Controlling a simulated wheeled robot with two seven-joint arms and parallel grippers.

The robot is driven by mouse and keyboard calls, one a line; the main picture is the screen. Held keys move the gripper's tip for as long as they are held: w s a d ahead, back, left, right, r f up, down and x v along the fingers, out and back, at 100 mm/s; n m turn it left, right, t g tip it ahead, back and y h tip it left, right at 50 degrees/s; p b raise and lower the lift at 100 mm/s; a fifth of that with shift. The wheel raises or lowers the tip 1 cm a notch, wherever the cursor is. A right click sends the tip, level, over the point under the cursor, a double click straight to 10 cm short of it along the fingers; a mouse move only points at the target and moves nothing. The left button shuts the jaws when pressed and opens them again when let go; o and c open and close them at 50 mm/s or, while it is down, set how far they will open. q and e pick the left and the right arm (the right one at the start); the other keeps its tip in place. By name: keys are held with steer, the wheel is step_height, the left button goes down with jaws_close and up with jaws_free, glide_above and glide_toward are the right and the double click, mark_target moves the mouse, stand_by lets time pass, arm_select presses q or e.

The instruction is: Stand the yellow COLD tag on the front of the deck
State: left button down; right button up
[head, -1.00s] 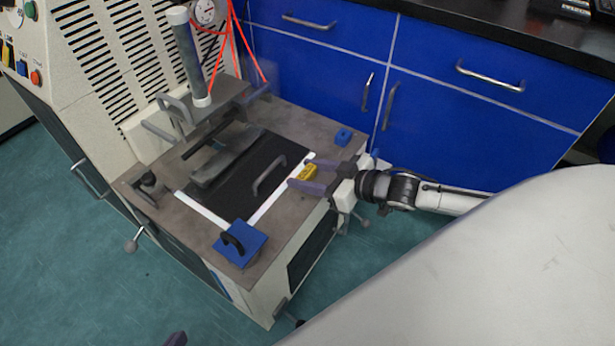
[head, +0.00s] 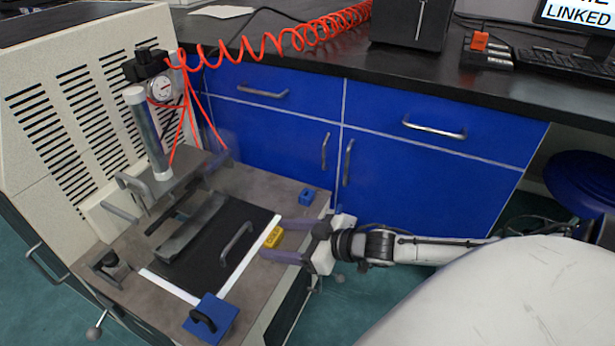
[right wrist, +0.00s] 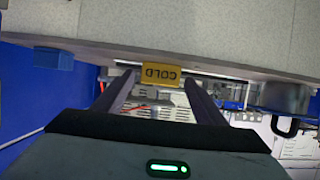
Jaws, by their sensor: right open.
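The yellow COLD tag (head: 273,238) stands on the grey deck (head: 262,192), near the deck's front edge and beside a white strip. It also shows in the right wrist view (right wrist: 160,75), where its lettering appears upside down. My right gripper (head: 275,243) is open. Its two fingers reach in from the right, one on each side of the tag, with gaps visible in the right wrist view. My left gripper is out of view.
A blue block with a black handle (head: 210,318) sits at the deck's near corner. A small blue block (head: 307,195) is at the far corner. A dark plate with a handle (head: 238,243) lies behind the white strips. Blue cabinets (head: 430,165) stand behind.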

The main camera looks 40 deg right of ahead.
mark_target(278, 238)
steer(key=p+v, duration=0.1)
steer(key=v, duration=0.2)
steer(key=shift+s+r, duration=0.15)
steer(key=shift+r, duration=0.05)
arm_select(q)
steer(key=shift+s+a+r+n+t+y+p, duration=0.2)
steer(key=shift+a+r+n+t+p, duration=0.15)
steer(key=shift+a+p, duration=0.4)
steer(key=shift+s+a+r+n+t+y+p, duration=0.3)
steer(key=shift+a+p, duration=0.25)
steer(key=shift+p, duration=0.25)
arm_select(e)
steer(key=v, duration=0.6)
steer(key=shift+s+d, duration=0.15)
steer(key=shift+s, duration=0.05)
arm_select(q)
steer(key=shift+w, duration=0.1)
